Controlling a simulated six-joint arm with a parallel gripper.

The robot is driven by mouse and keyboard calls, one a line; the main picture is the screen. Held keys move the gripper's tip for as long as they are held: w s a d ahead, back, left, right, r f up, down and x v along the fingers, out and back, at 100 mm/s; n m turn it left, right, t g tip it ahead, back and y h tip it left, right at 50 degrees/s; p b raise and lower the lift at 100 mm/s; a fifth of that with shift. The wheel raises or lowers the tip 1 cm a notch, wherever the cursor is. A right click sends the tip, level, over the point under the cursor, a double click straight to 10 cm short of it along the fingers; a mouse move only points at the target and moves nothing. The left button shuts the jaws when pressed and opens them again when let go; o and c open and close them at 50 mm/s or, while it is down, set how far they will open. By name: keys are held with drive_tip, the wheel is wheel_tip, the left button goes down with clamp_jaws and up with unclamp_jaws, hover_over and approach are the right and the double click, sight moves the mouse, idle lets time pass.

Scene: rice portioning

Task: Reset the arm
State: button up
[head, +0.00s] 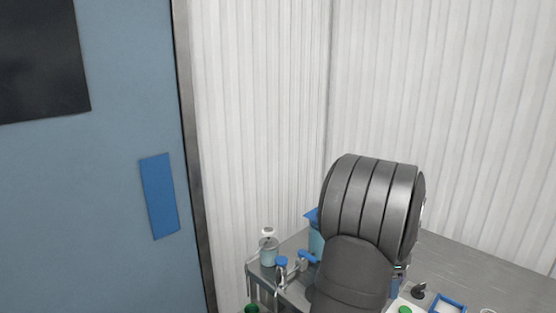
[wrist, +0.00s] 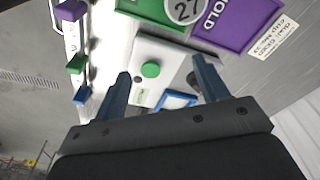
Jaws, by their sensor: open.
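My gripper (wrist: 161,66) shows in the wrist view with its two blue-grey fingers spread wide apart. Nothing is held between them. Beyond the fingers is a white panel with a round green button (wrist: 150,69), which shows between the fingertips. I cannot tell the distance from the fingers to it. In the head view, my dark grey arm rises in front of the table, and its bulk hides part of the table top. The gripper itself cannot be made out there.
The grey table (head: 490,262) carries a pump bottle (head: 268,252) and a blue-lidded container (head: 315,238) at left. The wrist view shows a green sign (wrist: 150,10), a purple sign (wrist: 240,22) and a blue frame (wrist: 163,101). A blue door (head: 110,200) and ribbed walls stand behind.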

drive_tip(key=s+d+r+m, duration=0.2)
drive_tip(key=s+d+r, duration=0.1)
drive_tip(key=s+d, duration=0.55)
drive_tip(key=s+d+r+m, duration=0.25)
drive_tip(key=s+d, duration=0.35)
drive_tip(key=d, duration=0.5)
drive_tip(key=shift+g, duration=0.3)
drive_tip(key=w+f, duration=0.2)
drive_tip(key=w, duration=0.1)
drive_tip(key=w+a+f, duration=0.1)
drive_tip(key=w+f, duration=0.1)
drive_tip(key=w, duration=0.2)
drive_tip(key=w+a+f, duration=0.1)
drive_tip(key=w+f, duration=0.2)
drive_tip(key=shift+w+a, duration=0.1)
drive_tip(key=shift+w, duration=0.1)
drive_tip(key=shift+w+f, duration=0.25)
drive_tip(key=shift+f, duration=0.35)
drive_tip(key=shift+s+r, duration=0.1)
drive_tip(key=shift+r, duration=0.15)
drive_tip(key=s+d+r, duration=0.2)
drive_tip(key=s+r, duration=0.6)
drive_tip(key=s, duration=0.3)
drive_tip(key=w+a+f+n, duration=0.1)
drive_tip(key=w+a, duration=0.3)
drive_tip(key=shift+a, duration=0.35)
